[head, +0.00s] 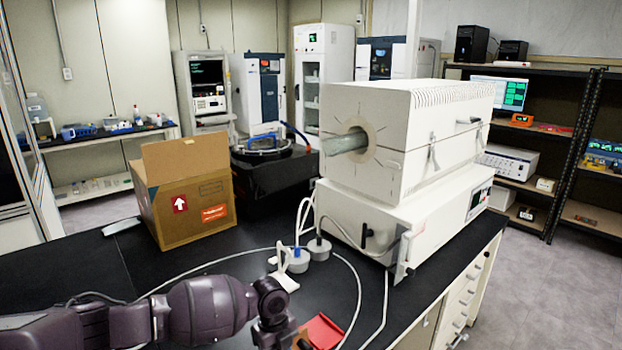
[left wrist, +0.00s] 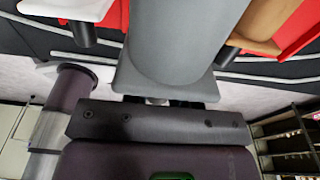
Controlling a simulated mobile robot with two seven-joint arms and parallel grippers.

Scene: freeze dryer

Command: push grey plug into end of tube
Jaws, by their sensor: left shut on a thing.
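The tube (head: 345,143) is pale and glassy. Its open end sticks out of the left face of the white furnace (head: 362,172). Two short grey cylindrical pieces, a nearer one (head: 297,260) and a farther one (head: 319,248), stand on the black bench in front of the furnace, with white parts by them. My left arm comes in low from the left, and its gripper runs off the bottom edge of the head view. In the left wrist view my left gripper (left wrist: 160,45) is shut on a large grey rounded piece (left wrist: 185,35), which looks like the grey plug. My right gripper is not seen.
An open cardboard box (head: 195,205) stands left on the bench. A black apparatus (head: 268,165) is behind it. A thin pale cable loops across the bench near my arm. A red item (head: 323,331) lies at the bottom edge. Shelves (head: 548,140) stand at right.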

